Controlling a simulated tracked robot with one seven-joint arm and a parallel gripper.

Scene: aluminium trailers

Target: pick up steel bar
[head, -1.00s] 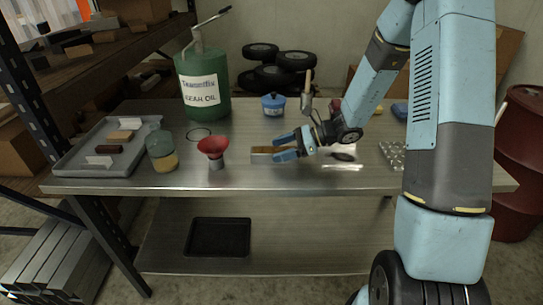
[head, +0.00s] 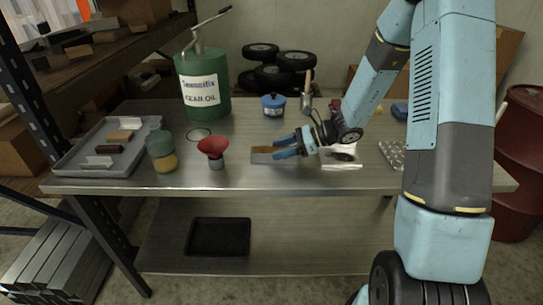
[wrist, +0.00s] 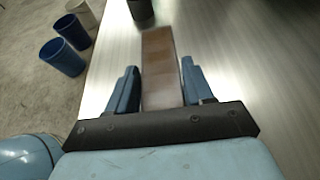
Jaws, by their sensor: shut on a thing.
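The steel bar (head: 262,155) is a short flat bar, brownish on top and grey at the side, low over the metal workbench (head: 225,177) in the head view. I cannot tell whether it touches the bench. In the wrist view the bar (wrist: 161,62) runs lengthwise away from me between the two blue fingers. My gripper (head: 288,147) is shut on its right end, one finger on each side. The gripper also shows in the wrist view (wrist: 160,92). The bar's near end is hidden by my gripper.
A red funnel (head: 212,148) stands left of the bar, then a jar (head: 161,152) and a grey tray (head: 70,158) with several small blocks. A green oil can (head: 202,85) and blue pot (head: 273,104) stand behind. Bench between bar and funnel is clear.

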